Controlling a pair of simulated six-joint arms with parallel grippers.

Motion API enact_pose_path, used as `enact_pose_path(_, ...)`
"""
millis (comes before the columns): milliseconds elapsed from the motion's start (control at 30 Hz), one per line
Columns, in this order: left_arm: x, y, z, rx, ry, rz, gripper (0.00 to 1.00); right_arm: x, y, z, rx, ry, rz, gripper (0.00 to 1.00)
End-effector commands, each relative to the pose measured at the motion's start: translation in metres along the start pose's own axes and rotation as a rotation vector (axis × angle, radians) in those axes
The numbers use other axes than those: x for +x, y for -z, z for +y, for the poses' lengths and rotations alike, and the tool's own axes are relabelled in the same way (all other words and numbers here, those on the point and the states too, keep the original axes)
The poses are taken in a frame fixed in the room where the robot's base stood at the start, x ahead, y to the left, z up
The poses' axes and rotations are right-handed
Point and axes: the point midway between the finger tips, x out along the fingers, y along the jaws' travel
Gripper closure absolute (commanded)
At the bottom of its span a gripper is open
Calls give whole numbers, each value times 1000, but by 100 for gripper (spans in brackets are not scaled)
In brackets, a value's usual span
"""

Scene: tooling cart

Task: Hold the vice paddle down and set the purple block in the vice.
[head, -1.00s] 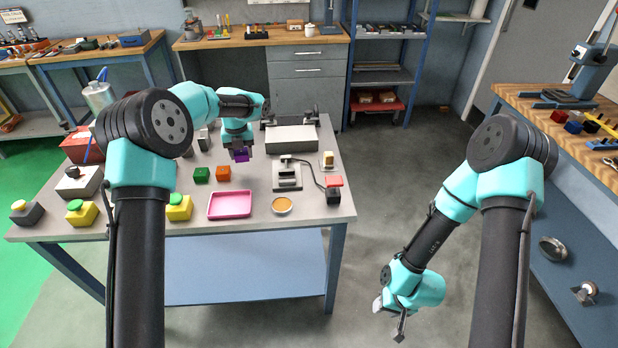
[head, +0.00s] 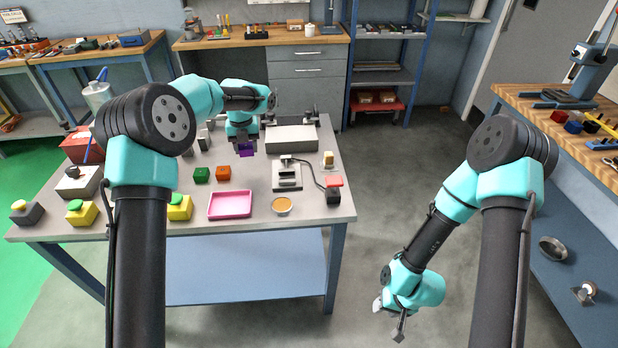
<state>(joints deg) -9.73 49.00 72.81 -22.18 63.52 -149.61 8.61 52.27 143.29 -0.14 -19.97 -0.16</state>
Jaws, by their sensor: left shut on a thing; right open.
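The purple block (head: 247,150) is in the jaws of my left gripper (head: 244,146), which is shut on it above the cart top. The vice (head: 287,176) stands on the right part of the cart, to the right of and nearer than the block. A cable runs from it to a dark box with a red paddle (head: 334,182) at the cart's right edge. Nothing presses the paddle. My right gripper (head: 389,321) is open and empty, low over the floor to the right of the cart.
A green block (head: 201,174) and an orange block (head: 223,173) lie left of the vice. A pink tray (head: 230,204) and a small round dish (head: 281,206) sit in front. A pale grey box (head: 291,138) stands behind the vice. Boxes with green buttons (head: 179,206) stand front left.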

Motion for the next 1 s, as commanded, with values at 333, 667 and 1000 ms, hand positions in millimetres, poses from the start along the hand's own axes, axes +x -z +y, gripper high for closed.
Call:
enact_pose_path(333,-15,20,-61,39,0,-1,75,0,0,0,0,0,0,57)
enact_pose_path(667,-29,40,-120,75,0,-1,75,0,0,0,0,0,0,57)
enact_pose_path(1000,25,41,-122,74,-1,2,75,0,0,0,0,0,0,57)
